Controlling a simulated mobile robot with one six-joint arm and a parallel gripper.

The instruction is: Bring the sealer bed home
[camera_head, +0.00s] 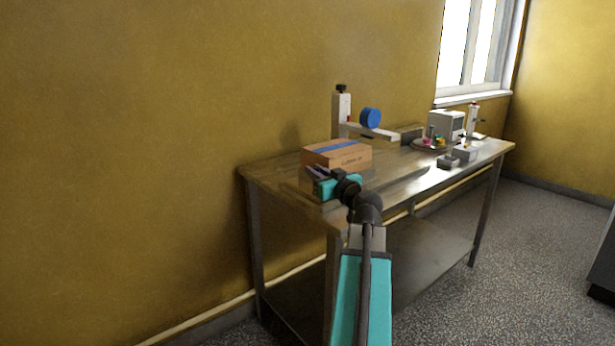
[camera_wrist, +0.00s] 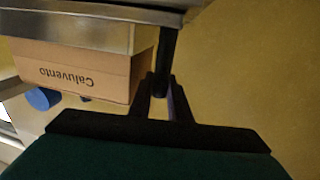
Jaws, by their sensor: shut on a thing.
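A brown carton marked "Caluvento" (camera_head: 345,161) sits on the worktable, below the arm of a tape sealer (camera_head: 342,108) with a blue roll (camera_head: 369,117). In the wrist view, which is upside down, the carton (camera_wrist: 85,75) rests on a grey metal piece (camera_wrist: 75,47) that seems to be the sealer bed. My gripper (camera_head: 313,172) is at the carton's near left side. In the wrist view my gripper (camera_wrist: 162,90) is shut on a dark upright bar (camera_wrist: 165,55), beside the carton. How the bar joins the bed is hidden.
The metal worktable (camera_head: 410,185) stands along the yellow wall. Farther along it are a grey box-shaped machine (camera_head: 447,124), a plate with small coloured items (camera_head: 430,144) and small grey blocks (camera_head: 464,154). The tabletop's front middle is mostly clear. Open floor (camera_head: 535,240) lies to the right.

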